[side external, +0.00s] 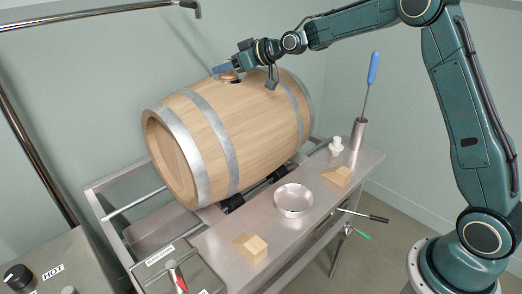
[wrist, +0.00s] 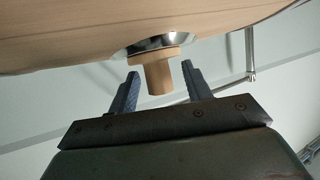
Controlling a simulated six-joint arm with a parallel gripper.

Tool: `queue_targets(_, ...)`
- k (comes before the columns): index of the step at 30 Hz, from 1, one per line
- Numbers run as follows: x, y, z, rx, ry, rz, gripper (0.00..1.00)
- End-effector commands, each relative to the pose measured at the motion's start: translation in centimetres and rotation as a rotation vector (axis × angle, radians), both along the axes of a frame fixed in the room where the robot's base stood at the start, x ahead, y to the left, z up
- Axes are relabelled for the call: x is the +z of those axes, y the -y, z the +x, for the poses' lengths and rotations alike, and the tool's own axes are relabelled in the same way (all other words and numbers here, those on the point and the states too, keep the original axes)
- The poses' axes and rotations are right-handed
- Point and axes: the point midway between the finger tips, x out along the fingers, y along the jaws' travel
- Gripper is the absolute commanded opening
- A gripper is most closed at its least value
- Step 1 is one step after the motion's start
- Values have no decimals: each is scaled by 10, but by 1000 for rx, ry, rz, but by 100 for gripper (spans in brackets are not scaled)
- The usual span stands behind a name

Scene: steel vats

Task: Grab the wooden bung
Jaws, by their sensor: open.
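The wooden bung (wrist: 158,76) is a tan stepped plug at a shiny metal ring (wrist: 148,47) on the barrel. In the wrist view it stands between the two blue fingers of my gripper (wrist: 160,70), with a gap on each side. In the side view the bung (side external: 229,76) is small and partly hidden at the top of the wooden barrel (side external: 235,131). My gripper (side external: 222,69) is right at it there, open and holding nothing. I cannot tell how deep the fingers reach along the bung.
The barrel lies on its side in a steel frame. The steel bench (side external: 218,243) holds a round dish (side external: 293,200), wooden wedges (side external: 251,247), a small white item (side external: 336,146) and a metal cylinder with a blue-handled tool (side external: 372,70). A pipe (side external: 90,15) runs overhead at the left.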

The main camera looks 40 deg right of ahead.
Motion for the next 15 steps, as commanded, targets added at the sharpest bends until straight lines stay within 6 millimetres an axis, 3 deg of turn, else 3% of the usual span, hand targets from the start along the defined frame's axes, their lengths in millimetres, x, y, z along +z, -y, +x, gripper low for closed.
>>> queue_targets(6,0,0,0,0,0,0,47)
queue_targets(13,0,0,0,0,0,0,2)
queue_targets(15,0,0,0,0,0,0,2)
